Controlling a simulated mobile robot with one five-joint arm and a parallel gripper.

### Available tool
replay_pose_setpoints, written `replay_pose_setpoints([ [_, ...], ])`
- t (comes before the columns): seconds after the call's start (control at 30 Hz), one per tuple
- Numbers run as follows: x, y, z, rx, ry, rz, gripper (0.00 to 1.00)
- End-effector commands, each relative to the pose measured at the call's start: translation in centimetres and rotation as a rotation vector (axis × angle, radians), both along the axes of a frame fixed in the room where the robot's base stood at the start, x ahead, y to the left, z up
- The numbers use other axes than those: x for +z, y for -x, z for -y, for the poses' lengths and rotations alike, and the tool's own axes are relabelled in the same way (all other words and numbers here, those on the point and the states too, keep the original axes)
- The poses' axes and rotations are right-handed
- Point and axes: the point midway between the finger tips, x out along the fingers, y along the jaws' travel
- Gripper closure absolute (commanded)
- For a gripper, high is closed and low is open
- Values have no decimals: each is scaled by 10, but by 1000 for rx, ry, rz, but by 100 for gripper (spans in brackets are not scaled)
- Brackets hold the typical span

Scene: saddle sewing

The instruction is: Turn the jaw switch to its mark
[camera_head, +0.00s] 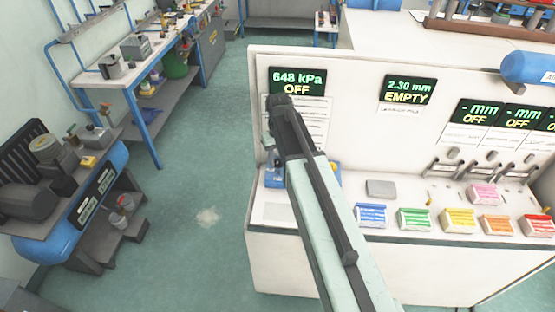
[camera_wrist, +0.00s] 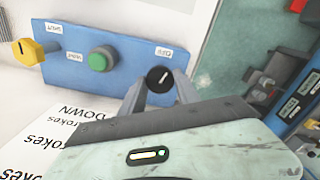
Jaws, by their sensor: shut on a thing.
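In the wrist view a blue control panel (camera_wrist: 112,58) carries a round black knob (camera_wrist: 158,77) with a white pointer line, a green button (camera_wrist: 101,59) and a yellow knob (camera_wrist: 27,52). My gripper (camera_wrist: 156,90) is shut on the black knob, one finger on each side. The pointer line is tilted a little from upright in this view. A small white label sits beside the black knob, its text too small to read surely. In the head view my gripper (camera_head: 281,112) is over the blue panel (camera_head: 328,172), hiding the knob.
A display (camera_head: 297,81) reads 648 kPa OFF, and another (camera_head: 407,90) reads 2.30 mm EMPTY. Open floor (camera_head: 200,190) lies left of the bench.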

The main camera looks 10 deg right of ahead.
Motion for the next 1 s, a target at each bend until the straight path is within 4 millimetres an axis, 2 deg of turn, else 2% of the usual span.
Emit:
replay_pose_setpoints([
  [0.4, 0, -2, 0, 237, 0, 7, 100],
  [1.0, 1, -2, 0, 292, 1, 7, 100],
])
